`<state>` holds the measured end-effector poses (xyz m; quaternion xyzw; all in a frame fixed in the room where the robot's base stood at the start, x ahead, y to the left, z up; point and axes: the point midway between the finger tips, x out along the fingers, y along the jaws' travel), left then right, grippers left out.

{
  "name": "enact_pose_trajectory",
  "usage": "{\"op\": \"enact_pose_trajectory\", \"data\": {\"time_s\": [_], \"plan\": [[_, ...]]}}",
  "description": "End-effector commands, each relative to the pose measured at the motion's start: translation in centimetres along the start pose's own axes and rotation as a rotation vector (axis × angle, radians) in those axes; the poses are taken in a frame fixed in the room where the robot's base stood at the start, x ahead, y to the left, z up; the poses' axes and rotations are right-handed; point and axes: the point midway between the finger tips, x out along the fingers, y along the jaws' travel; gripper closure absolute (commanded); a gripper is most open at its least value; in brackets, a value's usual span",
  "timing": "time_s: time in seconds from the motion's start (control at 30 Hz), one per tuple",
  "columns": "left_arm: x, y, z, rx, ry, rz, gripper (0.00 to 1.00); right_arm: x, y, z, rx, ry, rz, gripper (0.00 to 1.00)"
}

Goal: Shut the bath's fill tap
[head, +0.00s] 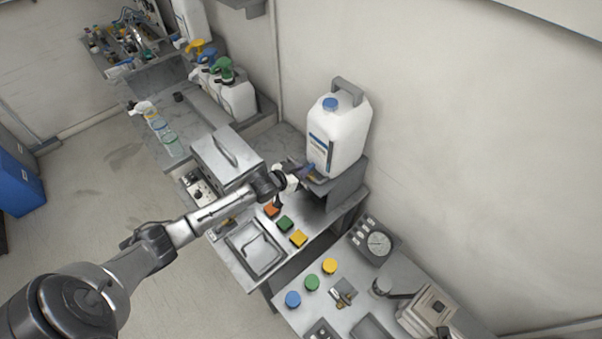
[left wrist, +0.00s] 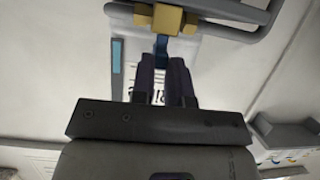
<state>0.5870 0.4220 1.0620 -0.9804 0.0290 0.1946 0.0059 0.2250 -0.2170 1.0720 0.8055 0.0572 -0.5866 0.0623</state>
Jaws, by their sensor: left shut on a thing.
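My left gripper (head: 308,168) reaches to the low front of a white canister (head: 345,137) with a blue cap, which stands on a grey stand (head: 346,188). In the left wrist view the dark fingers of my left gripper (left wrist: 164,68) are shut on the blue handle (left wrist: 161,46) of a tap with a brass-coloured body (left wrist: 166,20). The fingers hide the handle's lower part. In the head view my gripper hides the tap. A steel box (head: 221,160) with a handle on its lid, seemingly the bath, stands left of the canister. My right gripper is not in view.
Orange, green and yellow blocks (head: 285,223) and a steel tray (head: 252,250) lie on the bench in front. White bottles with coloured pump tops (head: 235,97) stand behind. A pressure gauge (head: 378,243) and round coloured lids (head: 312,282) are at the lower right.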

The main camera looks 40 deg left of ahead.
Motion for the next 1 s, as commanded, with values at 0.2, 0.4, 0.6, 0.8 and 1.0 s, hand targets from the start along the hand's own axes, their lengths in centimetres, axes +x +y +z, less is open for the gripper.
{"op": "enact_pose_trajectory", "data": {"time_s": [0.2, 0.4, 0.6, 0.8, 1.0], "plan": [[0.04, -0.23, 0.10, 0.012, -0.003, 0.025, 1.00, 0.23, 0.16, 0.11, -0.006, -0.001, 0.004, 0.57], [0.04, -0.20, 0.15, 0.013, -0.004, 0.029, 1.00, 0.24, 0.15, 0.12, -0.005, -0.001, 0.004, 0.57], [0.04, -0.20, 0.18, 0.014, -0.005, 0.029, 1.00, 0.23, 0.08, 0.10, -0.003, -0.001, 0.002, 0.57], [0.04, -0.17, 0.14, 0.013, -0.004, 0.029, 0.69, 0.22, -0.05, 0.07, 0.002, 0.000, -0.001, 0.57], [0.03, -0.14, 0.08, 0.012, -0.002, 0.030, 0.60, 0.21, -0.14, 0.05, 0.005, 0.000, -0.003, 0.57]]}}
